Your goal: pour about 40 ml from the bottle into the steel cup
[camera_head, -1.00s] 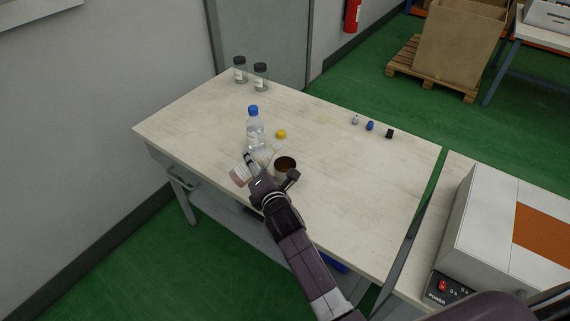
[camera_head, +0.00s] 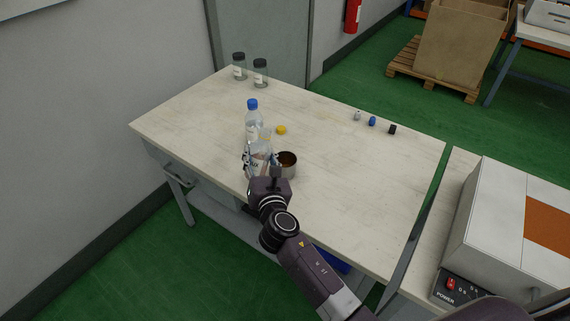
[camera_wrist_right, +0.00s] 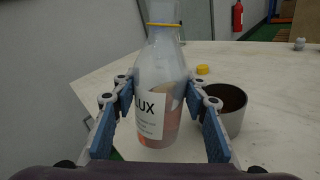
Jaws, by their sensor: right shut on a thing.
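The bottle (camera_head: 259,152) is clear, with a white label reading "LUX" and some reddish liquid low inside. It stands about upright and uncapped, left of the cup. My right gripper (camera_head: 261,163) is shut on its lower body; in the right wrist view the blue finger pads flank the bottle (camera_wrist_right: 158,95). I cannot tell whether its base touches the table. The steel cup (camera_head: 289,169) stands upright just right of the gripper, dark brownish inside; it also shows in the right wrist view (camera_wrist_right: 232,120). My left gripper is not in view.
A clear bottle with a blue cap (camera_head: 253,117) stands close behind. A yellow cap (camera_head: 281,130) lies near it. Two dark-lidded jars (camera_head: 260,75) stand at the table's back edge. Small items (camera_head: 372,121) lie at the right back. The table's right half (camera_head: 370,180) is mostly clear.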

